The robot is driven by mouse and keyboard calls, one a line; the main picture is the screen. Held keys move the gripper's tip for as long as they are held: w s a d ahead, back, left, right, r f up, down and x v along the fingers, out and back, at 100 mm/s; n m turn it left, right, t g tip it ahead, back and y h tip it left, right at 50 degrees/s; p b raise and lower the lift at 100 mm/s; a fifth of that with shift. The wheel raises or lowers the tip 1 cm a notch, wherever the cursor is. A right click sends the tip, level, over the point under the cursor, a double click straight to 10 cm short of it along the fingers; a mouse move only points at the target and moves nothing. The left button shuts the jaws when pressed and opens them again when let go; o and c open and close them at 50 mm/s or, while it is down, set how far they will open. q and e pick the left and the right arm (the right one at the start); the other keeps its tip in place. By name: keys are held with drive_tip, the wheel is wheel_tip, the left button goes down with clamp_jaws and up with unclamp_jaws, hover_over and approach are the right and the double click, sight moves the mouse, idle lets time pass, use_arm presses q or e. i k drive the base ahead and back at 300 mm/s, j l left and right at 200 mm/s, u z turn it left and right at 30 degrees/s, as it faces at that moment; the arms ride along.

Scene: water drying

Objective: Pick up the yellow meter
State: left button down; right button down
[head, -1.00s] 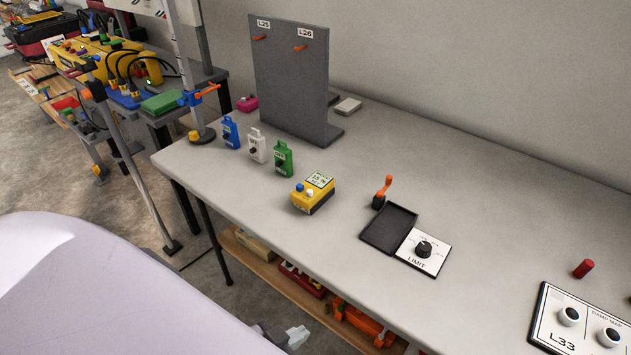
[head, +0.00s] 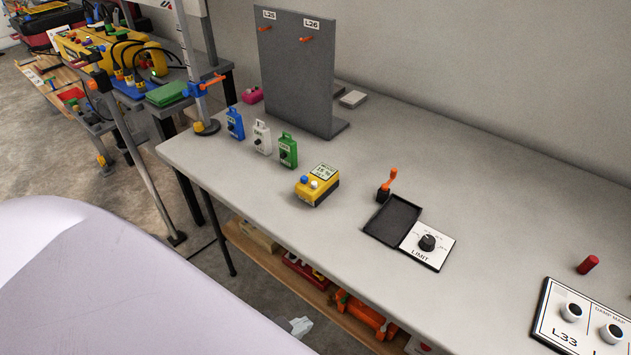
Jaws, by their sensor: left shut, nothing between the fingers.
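The yellow meter (head: 317,185) lies on the grey table, left of the middle of the head view. It has a pale display label on top and a blue and a white knob at its near end. It is apart from the other items, and nothing covers it. A large pale link of my own arm fills the lower left, in front of the table. I see no fingers of my left or right gripper in the head view now, and nothing of mine touches the meter.
Blue (head: 235,123), white (head: 262,138) and green (head: 288,151) tags stand left of the meter. A grey upright panel (head: 297,80) stands behind. A black tray (head: 392,220), an orange-handled lever (head: 386,186) and a LIMIT dial (head: 427,242) lie to the right. Bare tabletop surrounds the meter.

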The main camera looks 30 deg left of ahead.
sight(325, 175)
drive_tip(key=k+j+u, duration=0.1)
drive_tip(key=j, duration=0.9)
drive_tip(key=j+u, duration=0.1)
drive_tip(key=j, duration=0.85)
drive_tip(key=k, duration=0.05)
